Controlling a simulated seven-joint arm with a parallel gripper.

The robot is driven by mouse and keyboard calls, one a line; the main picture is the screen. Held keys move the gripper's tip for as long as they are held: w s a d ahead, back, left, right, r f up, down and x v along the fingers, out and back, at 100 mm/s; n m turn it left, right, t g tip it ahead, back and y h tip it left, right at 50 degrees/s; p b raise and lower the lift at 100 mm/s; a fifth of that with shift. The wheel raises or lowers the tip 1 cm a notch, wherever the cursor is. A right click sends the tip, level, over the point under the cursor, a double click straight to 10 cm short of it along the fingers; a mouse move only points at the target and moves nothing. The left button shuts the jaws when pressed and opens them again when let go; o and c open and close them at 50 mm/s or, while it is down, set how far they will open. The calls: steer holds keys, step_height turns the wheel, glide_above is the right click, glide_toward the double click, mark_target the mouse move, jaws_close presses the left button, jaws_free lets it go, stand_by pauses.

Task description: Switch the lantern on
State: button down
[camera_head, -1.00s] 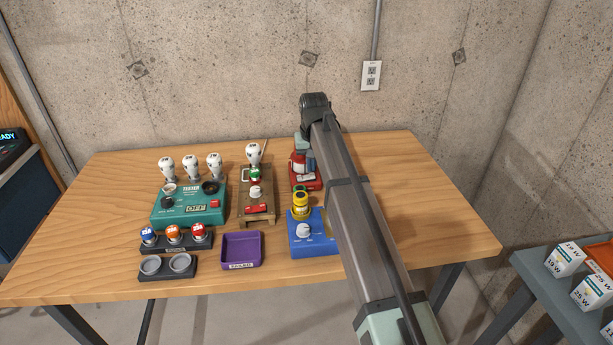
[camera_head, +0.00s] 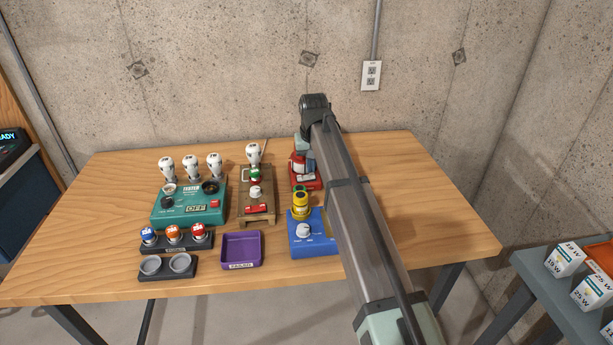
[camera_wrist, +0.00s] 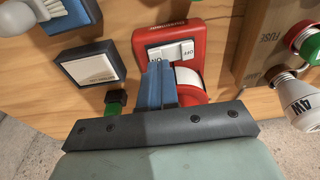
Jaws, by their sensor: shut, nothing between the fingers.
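The red lantern (camera_head: 304,180) stands at the back of the table, partly hidden behind my arm in the head view. In the wrist view its red base (camera_wrist: 195,33) carries a white rocker switch (camera_wrist: 172,52) with one end marked OFF; which end is pressed is hard to tell. A white and red round part (camera_wrist: 190,84) sits close to the right of my fingers. My gripper (camera_wrist: 157,68) is shut and empty, its blue fingertips at the switch's edge, near the end away from OFF. I cannot tell whether they touch it.
A blue box (camera_head: 311,245) with a white knob and a yellow part stands in front of the lantern. A wooden fuse board (camera_head: 258,208), a teal tester (camera_head: 188,213) reading OFF and a purple tray (camera_head: 241,236) lie left. The table's right side (camera_head: 435,215) is clear.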

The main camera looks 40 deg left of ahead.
mark_target(311, 175)
steer(key=shift+f, duration=0.75)
stand_by(0.4)
steer(key=shift+r, duration=3.55)
